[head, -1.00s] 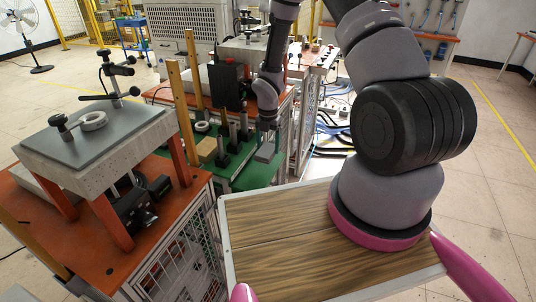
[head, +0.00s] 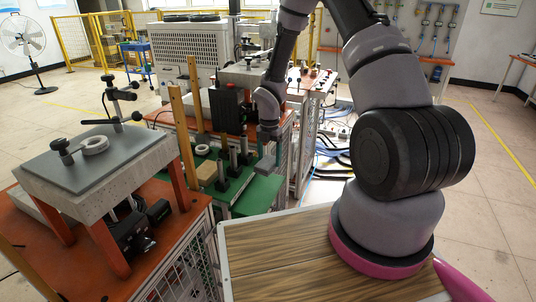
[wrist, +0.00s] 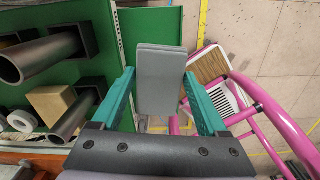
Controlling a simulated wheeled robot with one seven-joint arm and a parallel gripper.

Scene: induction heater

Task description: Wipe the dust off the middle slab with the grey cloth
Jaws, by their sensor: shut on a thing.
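My gripper (wrist: 163,100) has teal fingers and is shut on the grey cloth (wrist: 160,75), which looks like a flat folded pad between them. In the head view the cloth (head: 265,164) hangs below the wrist, at the right side of the green work area, beside dark upright posts. A green panel (wrist: 148,26) lies behind the cloth in the wrist view; I cannot tell whether they touch. A grey-topped slab (head: 75,170) on orange legs stands at the near left. I cannot tell for sure which surface is the middle slab, and no dust can be made out.
Dark tubes (wrist: 40,58) and a tan block (wrist: 50,101) crowd the left of the wrist view. Wooden uprights (head: 181,130) and a dark box (head: 227,106) stand close to the arm. Cables (head: 325,158) lie on the floor to the right.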

